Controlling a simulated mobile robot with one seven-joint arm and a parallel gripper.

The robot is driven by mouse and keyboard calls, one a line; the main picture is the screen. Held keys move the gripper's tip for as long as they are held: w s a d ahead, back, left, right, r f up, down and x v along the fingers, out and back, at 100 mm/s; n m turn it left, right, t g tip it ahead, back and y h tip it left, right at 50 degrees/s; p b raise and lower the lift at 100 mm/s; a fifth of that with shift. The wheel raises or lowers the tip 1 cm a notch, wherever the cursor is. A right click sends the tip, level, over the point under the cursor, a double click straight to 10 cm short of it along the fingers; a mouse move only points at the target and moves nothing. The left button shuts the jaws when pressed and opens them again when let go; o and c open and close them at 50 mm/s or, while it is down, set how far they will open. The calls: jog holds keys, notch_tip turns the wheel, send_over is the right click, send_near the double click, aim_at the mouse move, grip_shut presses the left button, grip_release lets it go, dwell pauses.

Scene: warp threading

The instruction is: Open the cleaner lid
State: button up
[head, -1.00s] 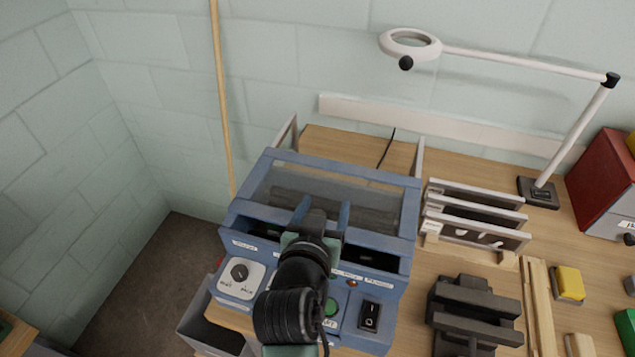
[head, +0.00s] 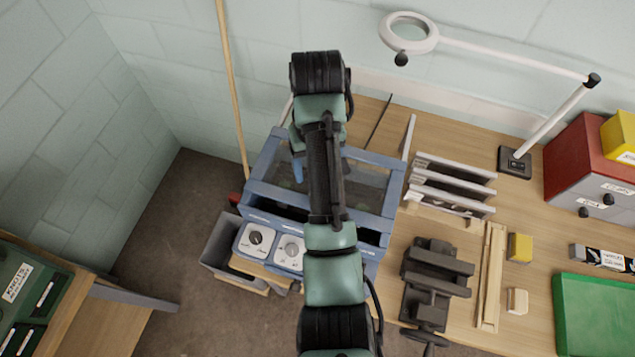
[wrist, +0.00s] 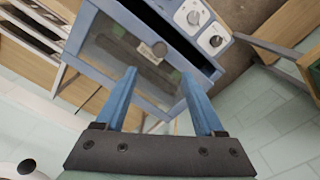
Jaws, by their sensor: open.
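The cleaner (head: 262,217) is a blue box on the bench, with knobs on its sloped front panel. Its lid (head: 368,186) is a clear panel in a blue frame, lying closed over the top, and dark parts show through it. My arm crosses over the middle of the cleaner and hides part of the lid. My gripper is open and empty, with two blue fingers (wrist: 158,75) pointing at the lid, which also shows in the wrist view (wrist: 108,52). One finger shows in the head view near the lid's back left. I cannot tell whether the fingers touch the lid.
A rack of grey panels (head: 455,185) stands right of the cleaner, with a dark vise (head: 435,280) in front of it. A magnifier lamp (head: 410,32) reaches over the back. A wooden pole (head: 232,90) leans behind the left side. A grey bin (head: 222,245) stands at the lower left.

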notch_tip(320, 180, down, 6)
jog(key=b, duration=0.5)
jog(key=shift+r, duration=0.15)
notch_tip(320, 180, down, 7)
jog(key=shift+f+p, duration=0.1)
jog(key=shift+p, duration=0.9)
grip_shut()
